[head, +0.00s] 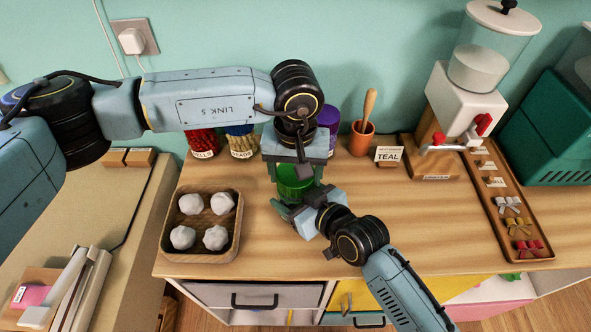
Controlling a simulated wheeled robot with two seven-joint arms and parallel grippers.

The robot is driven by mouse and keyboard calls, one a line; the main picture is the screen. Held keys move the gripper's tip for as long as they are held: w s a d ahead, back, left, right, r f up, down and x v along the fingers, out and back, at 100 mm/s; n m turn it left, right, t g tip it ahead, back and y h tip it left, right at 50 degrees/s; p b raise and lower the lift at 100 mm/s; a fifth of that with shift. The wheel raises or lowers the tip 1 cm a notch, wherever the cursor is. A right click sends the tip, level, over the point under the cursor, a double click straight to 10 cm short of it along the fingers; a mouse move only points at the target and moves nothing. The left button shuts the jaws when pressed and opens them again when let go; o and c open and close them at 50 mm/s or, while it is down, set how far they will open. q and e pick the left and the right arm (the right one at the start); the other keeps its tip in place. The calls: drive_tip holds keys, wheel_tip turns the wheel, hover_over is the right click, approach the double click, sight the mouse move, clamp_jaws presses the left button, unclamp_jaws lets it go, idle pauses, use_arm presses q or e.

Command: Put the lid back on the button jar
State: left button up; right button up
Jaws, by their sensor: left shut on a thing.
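The green button jar (294,185) stands near the middle of the wooden counter, between my two grippers. My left gripper (294,172) points down from above at the jar's top, with its fingers spread to either side. It is shut on what looks like the green lid; the gripper hides most of it, and I cannot tell whether the lid touches the jar's rim. My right gripper (299,208) reaches in from the front, low at the jar, with a finger on each side. I cannot tell whether it grips the jar.
A red jar (202,142), a blue-lidded bead jar (241,143) and a purple jar (328,118) stand behind. A wooden tray (236,247) of pale lumps is at left. A pestle pot (361,139), TEAL sign (388,155), dispenser (466,100) and bow tray (540,250) are at right.

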use_arm(q)
drive_tip(key=shift+f, duration=0.55)
drive_tip(key=o, duration=0.7)
drive_tip(key=shift+c, duration=0.2)
use_arm(e)
drive_tip(key=c, duration=0.5)
use_arm(q)
drive_tip(key=shift+o, duration=1.3)
drive_tip(key=shift+d, duration=0.1)
drive_tip(key=shift+d+r, duration=0.1)
drive_tip(key=shift+r, duration=0.5)
wheel_tip(320, 180, up, 3)
drive_tip(key=shift+r, duration=0.2)
drive_tip(key=shift+c, duration=0.3)
